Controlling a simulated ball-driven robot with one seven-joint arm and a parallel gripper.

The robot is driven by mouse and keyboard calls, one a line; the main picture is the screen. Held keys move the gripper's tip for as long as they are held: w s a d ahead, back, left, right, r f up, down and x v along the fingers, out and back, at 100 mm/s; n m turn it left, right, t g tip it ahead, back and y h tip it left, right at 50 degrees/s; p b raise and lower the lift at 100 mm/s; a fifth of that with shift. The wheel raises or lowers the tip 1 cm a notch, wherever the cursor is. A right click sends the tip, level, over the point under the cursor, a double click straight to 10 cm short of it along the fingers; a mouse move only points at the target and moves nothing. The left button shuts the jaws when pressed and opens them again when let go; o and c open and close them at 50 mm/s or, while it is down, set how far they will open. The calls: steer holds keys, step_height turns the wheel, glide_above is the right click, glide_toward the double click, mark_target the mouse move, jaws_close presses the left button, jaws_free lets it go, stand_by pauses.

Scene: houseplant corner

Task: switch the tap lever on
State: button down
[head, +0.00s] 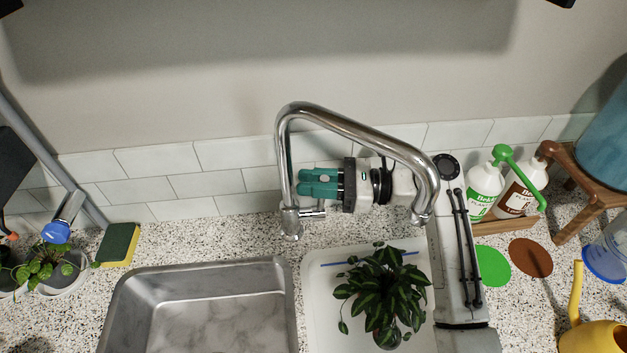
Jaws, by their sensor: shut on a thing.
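The chrome tap (282,150) stands behind the sink, its tall spout bending over to the right. Its short lever (313,212) sticks out to the right from the low tap body. My gripper (306,183) comes in from the right, behind the spout, with its teal fingers pointing left next to the tap column. It is shut on the tap lever. The exact contact between fingers and lever is hard to make out at this angle.
The steel sink (290,300) is at the front. A white tray (318,330) holds a leafy plant (385,290). Spray bottles (485,190) stand in a wooden holder to the right. A yellow-green sponge (118,245) lies left. A yellow watering can (595,338) is front right.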

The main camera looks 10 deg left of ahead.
steer(key=shift+s, duration=0.1)
stand_by(0.4)
steer(key=s+d+f+n+y, duration=0.1)
steer(key=s+f+n, duration=0.1)
steer(key=s+n, duration=0.3)
steer(key=shift+s+d+n+g, duration=0.3)
steer(key=shift+n+g, duration=0.1)
steer(key=shift+n, duration=0.9)
steer(key=shift+f, duration=0.1)
steer(key=c, duration=1.1)
jaws_free()
steer(key=shift+d, duration=0.15)
steer(key=shift+w+d+f+b, duration=0.2)
steer(key=shift+d+b, duration=0.2)
steer(key=shift+d, duration=1.35)
steer(key=shift+w+d+f+b, duration=0.25)
steer(key=shift+d+b, duration=0.15)
steer(key=shift+d, duration=1.35)
steer(key=shift+w+d+f+b, duration=0.2)
steer(key=shift+d+b, duration=0.2)
steer(key=shift+d, duration=1.35)
